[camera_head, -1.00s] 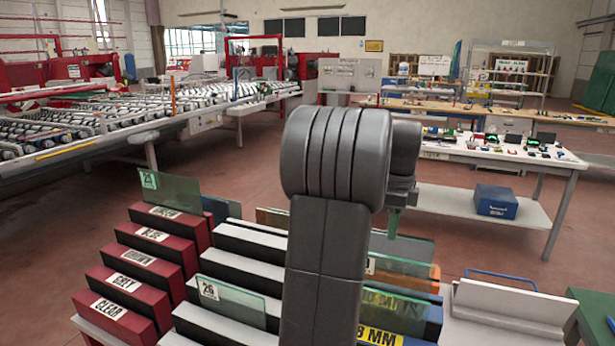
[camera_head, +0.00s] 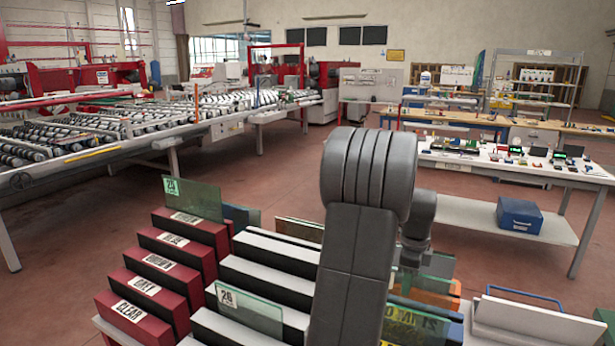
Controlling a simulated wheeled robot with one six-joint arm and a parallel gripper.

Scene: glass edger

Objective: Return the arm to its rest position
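My grey arm rises from the bottom of the view, right of centre, and bends at a large rounded joint. My gripper (camera_head: 412,252) is beyond this joint, mostly hidden behind my own arm, and points down over the rack. Its fingers are too small and covered to tell whether they are open or shut. No held thing can be made out.
A stepped rack with red blocks (camera_head: 148,287) and white-topped slots (camera_head: 262,262) stands close below my arm. Glass panes (camera_head: 192,197) (camera_head: 250,312) stand in it. A white table (camera_head: 560,172) and a roller conveyor (camera_head: 75,152) stand beyond. Red floor lies between.

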